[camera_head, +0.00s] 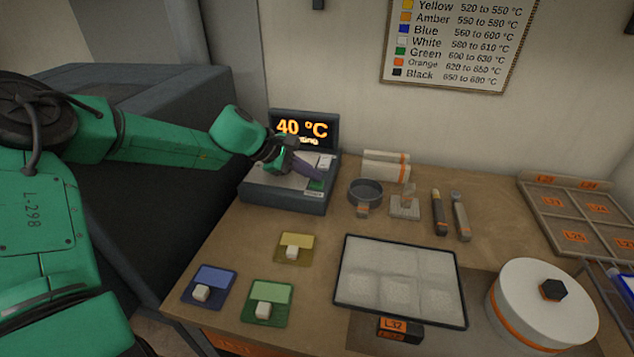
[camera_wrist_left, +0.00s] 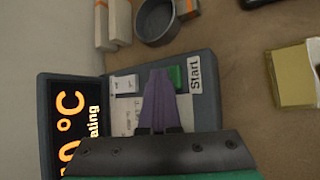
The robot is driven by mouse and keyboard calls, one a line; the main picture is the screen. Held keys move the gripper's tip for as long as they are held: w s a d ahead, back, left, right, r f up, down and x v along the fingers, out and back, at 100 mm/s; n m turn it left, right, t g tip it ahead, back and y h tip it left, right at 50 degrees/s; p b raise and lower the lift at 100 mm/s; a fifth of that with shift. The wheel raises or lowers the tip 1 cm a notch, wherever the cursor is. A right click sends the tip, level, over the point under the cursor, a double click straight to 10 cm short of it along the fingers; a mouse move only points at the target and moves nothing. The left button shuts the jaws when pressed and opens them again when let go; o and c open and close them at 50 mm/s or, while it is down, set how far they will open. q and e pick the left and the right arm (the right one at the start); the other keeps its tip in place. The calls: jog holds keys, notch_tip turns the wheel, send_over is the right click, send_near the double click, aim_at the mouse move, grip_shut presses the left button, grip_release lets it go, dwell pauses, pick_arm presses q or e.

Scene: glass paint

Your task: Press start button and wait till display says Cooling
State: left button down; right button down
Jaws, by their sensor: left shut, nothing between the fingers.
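The control unit (camera_head: 290,196) stands at the back left of the table. Its display (camera_head: 305,128) reads "40 °C" in orange, with a partly hidden word below ending in "ting"; in the left wrist view the display (camera_wrist_left: 72,125) shows "ating". The green start button (camera_head: 315,184) is on the unit's sloped top, beside the "Start" label (camera_wrist_left: 195,75); the button also shows in the left wrist view (camera_wrist_left: 177,76). My left gripper (camera_head: 312,172) is shut and empty, its purple fingertips over the panel, close beside the green button. I cannot tell whether they touch. My right gripper is not in view.
A round dark dish (camera_head: 366,192) and white blocks (camera_head: 386,165) stand right of the unit. Yellow (camera_head: 295,246), blue (camera_head: 208,287) and green (camera_head: 267,302) cards with small cubes lie in front. A glass tray (camera_head: 400,280) and a white round lid (camera_head: 540,303) sit further right.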

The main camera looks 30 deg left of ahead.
aim_at(312, 183)
pick_arm(q)
jog(key=shift+r, duration=0.8)
jog(key=shift+r+p, duration=1.45)
jog(key=shift+r, duration=1.1)
jog(key=shift+f, duration=0.1)
